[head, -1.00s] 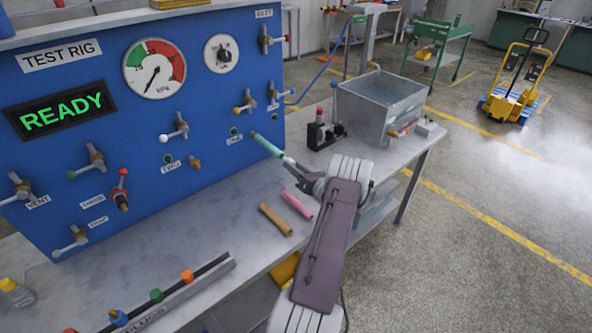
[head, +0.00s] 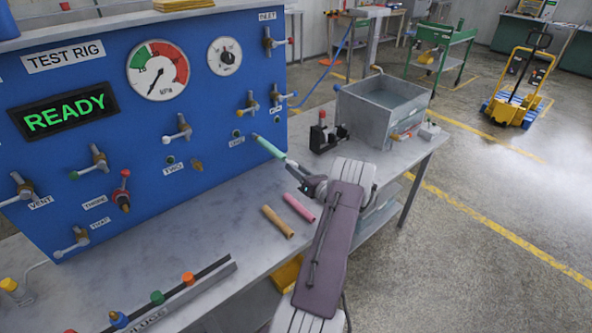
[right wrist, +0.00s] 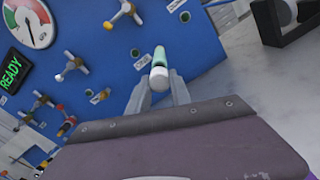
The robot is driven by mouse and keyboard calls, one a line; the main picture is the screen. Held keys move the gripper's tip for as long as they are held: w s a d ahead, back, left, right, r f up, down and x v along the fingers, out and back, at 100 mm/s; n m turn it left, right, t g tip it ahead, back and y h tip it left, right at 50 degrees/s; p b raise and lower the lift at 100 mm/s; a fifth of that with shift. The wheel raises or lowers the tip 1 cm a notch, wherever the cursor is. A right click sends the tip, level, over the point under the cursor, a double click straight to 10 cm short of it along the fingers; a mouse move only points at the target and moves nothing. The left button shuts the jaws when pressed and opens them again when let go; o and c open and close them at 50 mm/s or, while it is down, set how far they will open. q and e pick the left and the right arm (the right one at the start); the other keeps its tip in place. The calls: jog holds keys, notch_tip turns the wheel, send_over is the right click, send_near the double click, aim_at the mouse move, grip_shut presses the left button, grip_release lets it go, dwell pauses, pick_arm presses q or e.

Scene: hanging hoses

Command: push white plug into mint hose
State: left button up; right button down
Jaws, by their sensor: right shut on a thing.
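The mint hose (head: 268,146) runs from beside the blue panel down toward my right gripper. In the right wrist view the mint hose (right wrist: 160,52) points away from me toward the panel. The white plug (right wrist: 159,74) shows at the hose's near end, between the fingertips of my right gripper (right wrist: 160,88). In the head view my right gripper (head: 298,171) is shut on the white plug, in line with the hose. The plug and hose look to be touching; I cannot tell how deep the plug sits. My left gripper is out of view.
A tan tube (head: 277,221) and a pink tube (head: 299,207) lie on the bench below the gripper. The blue panel (head: 210,90) carries several valves. A black fixture (head: 323,136) and a metal basin (head: 382,108) stand right. A plug rail (head: 190,295) lies in front.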

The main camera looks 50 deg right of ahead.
aim_at(290, 162)
jog(key=shift+w+d, duration=0.1)
jog(key=shift+w, duration=0.35)
jog(key=shift+b, duration=0.45)
dwell(0.4)
jog(key=shift+w+d, duration=0.15)
jog(key=shift+w, duration=0.3)
dwell(0.6)
jog(key=shift+b, duration=0.35)
jog(key=shift+b+x, duration=0.5)
jog(key=shift+x, duration=0.3)
dwell(0.8)
jog(key=shift+r, duration=0.1)
